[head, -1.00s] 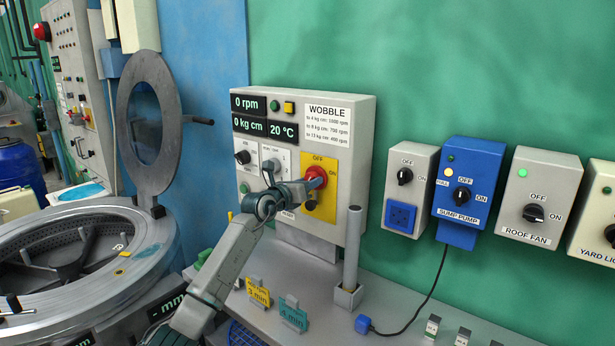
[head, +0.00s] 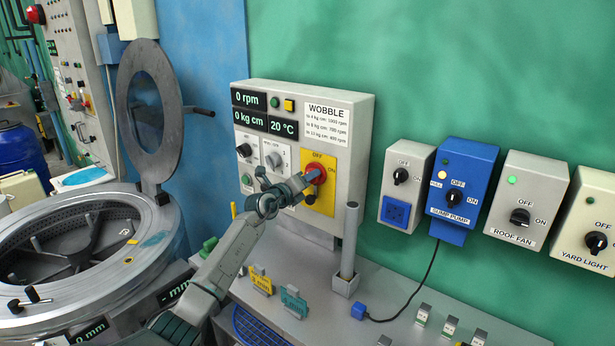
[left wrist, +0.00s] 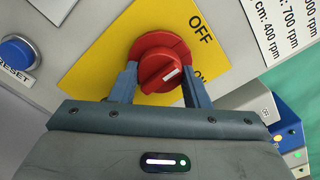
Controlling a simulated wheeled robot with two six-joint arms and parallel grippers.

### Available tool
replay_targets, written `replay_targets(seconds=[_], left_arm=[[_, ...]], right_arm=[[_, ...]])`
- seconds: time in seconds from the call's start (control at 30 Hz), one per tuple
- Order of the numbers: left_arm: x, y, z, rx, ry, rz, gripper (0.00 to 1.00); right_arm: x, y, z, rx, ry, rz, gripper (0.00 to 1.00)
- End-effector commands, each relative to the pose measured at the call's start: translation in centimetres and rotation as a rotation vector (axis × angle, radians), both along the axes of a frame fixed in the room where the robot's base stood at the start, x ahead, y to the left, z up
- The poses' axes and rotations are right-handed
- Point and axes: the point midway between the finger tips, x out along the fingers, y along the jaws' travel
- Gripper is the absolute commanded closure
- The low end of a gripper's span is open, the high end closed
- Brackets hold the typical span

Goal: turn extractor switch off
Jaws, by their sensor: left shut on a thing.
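The extractor switch is a red rotary knob (head: 318,168) on a yellow plate (head: 321,200) marked OFF and ON, on the front of the grey control box (head: 357,130). My left gripper (head: 307,184) reaches it from the lower left. In the left wrist view the red knob (left wrist: 160,64) sits between the two fingers of my left gripper (left wrist: 163,85), which is shut on it. The white mark on the knob points right, between the OFF and ON words; the exact setting is hard to tell. Part of ON is hidden by a finger. My right gripper is not in view.
A blue reset button (left wrist: 18,52) is left of the plate. A grey post (head: 349,240) stands below the box. Other switches line the wall: sump pump (head: 463,185), roof fan (head: 524,200), yard light (head: 590,225). The round machine (head: 110,265) with raised lid is at left.

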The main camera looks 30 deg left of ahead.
Motion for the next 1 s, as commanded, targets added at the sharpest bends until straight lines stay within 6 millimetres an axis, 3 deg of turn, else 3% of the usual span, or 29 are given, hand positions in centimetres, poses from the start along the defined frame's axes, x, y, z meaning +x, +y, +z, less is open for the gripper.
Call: replay_targets(seconds=[0.33,0.37,0.47,0.8,1.0], left_arm=[[0.0,0.0,0.0,-0.006,0.0,0.0,0.81],[0.0,0.0,0.0,-0.006,0.0,0.0,0.56],[0.0,0.0,0.0,-0.005,0.0,0.0,0.36],[-0.2,0.0,-0.1,-0.003,0.0,0.0,0.36],[-2.7,0.3,-0.2,0.003,0.001,0.0,0.36]], right_arm=[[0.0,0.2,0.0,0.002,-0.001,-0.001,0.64],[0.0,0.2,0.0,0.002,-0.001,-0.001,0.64],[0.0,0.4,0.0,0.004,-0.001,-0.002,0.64],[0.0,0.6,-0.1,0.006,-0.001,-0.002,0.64],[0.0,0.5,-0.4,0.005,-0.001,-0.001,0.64]])
